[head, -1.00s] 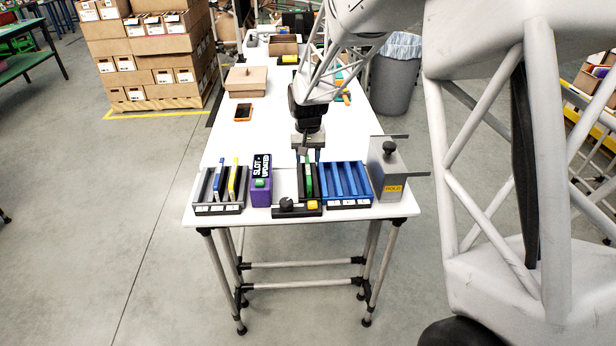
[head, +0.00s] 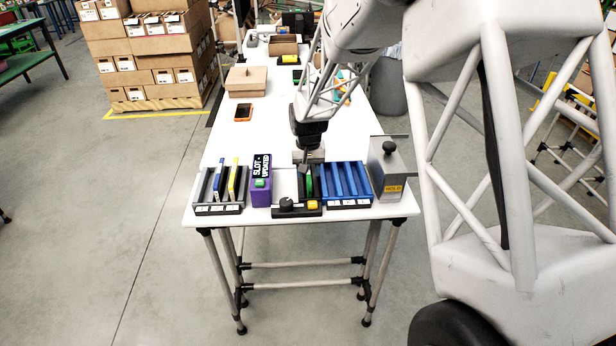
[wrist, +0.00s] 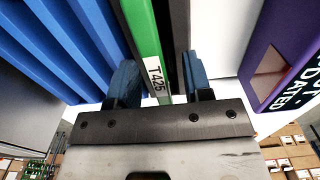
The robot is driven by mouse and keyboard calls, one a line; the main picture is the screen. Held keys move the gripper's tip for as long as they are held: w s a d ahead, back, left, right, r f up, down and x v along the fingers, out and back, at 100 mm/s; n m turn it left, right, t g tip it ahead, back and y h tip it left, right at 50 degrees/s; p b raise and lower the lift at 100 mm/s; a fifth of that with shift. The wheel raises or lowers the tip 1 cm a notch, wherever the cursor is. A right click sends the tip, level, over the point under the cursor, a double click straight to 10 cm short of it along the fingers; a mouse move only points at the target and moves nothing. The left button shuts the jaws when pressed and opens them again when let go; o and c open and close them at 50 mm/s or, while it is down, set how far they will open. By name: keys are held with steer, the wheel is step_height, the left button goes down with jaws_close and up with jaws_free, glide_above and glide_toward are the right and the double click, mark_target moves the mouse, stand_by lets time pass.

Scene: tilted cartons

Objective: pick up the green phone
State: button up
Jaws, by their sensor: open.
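The green phone (head: 309,184) stands on edge in a dark slotted holder (head: 297,211) at the table's front. In the wrist view the green phone (wrist: 143,32) shows its narrow edge and a white T425 label. My gripper (wrist: 160,82) is open, with one blue finger on each side of the phone. A gap shows on both sides, so the fingers appear apart from it. In the head view my gripper (head: 309,168) is right over the holder and hides the phone's upper part.
A blue slotted rack (head: 346,186) stands close on the right, with a grey box (head: 388,172) beyond. A purple box (head: 262,182) stands left, then a dark rack (head: 219,190) with blue and yellow pieces. The table's middle (head: 262,135) is mostly clear.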

steer(key=shift+c, duration=0.4)
jaws_close()
steer(key=shift+r, duration=0.15)
steer(key=shift+r, duration=1.4)
steer(key=shift+s+r, duration=0.2)
steer(key=shift+r, duration=0.1)
steer(key=s+d+r, duration=0.1)
steer(key=s+d, duration=0.1)
steer(key=s, duration=1.3)
steer(key=shift+s+d+r, duration=0.15)
steer(key=shift+s+d, duration=0.05)
steer(key=shift+d, duration=0.15)
steer(key=shift+w, duration=0.1)
